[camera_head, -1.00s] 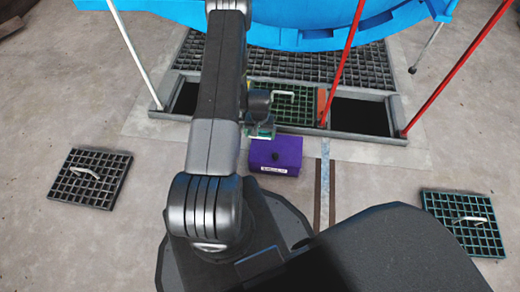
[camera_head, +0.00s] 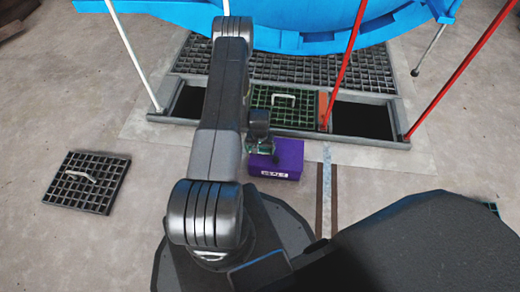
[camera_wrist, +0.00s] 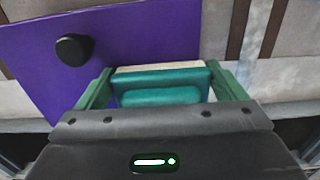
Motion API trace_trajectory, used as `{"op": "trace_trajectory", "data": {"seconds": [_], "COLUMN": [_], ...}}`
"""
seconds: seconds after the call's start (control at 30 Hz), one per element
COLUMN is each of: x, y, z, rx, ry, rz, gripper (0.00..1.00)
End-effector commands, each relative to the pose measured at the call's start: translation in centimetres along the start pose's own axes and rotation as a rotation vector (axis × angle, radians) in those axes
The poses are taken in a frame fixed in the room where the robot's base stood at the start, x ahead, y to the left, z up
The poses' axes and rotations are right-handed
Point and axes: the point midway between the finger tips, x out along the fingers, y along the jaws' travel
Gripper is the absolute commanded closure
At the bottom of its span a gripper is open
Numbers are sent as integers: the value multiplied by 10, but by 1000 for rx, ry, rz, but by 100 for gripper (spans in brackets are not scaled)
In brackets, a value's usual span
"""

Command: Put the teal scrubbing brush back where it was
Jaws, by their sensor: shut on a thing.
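The teal scrubbing brush (camera_wrist: 160,95) with pale cream bristles is between the two green fingers of my gripper (camera_wrist: 162,86) in the wrist view. My gripper is shut on it. In the head view my gripper (camera_head: 262,148) hangs over the left part of a purple box (camera_head: 288,165), where the brush is too small to make out clearly. The purple box (camera_wrist: 40,75) with a black knob (camera_wrist: 73,49) fills the left of the wrist view, partly behind the brush. I cannot tell whether the brush touches the box.
A loose grate (camera_head: 88,181) with a handle lies at left. A green grate (camera_head: 284,100) sits between two dark open pits (camera_head: 362,117) beneath the blue vessel (camera_head: 300,25). Red poles (camera_head: 455,75) stand at right.

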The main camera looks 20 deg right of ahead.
Motion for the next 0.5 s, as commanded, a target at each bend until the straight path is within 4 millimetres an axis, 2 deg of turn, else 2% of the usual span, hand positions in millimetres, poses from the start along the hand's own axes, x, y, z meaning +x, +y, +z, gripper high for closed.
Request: {"op": "trace_trajectory", "data": {"seconds": [0.03,0.07,0.1,0.37,0.5], "x": [3,3,2,0,-14], "y": [0,0,0,0,0], "z": [0,0,0,0,-1], "rx": [0,0,0,0,0], "ry": [0,0,0,0,1], "rz": [0,0,0,0,0], "gripper": [28,7,0,0,0]}}
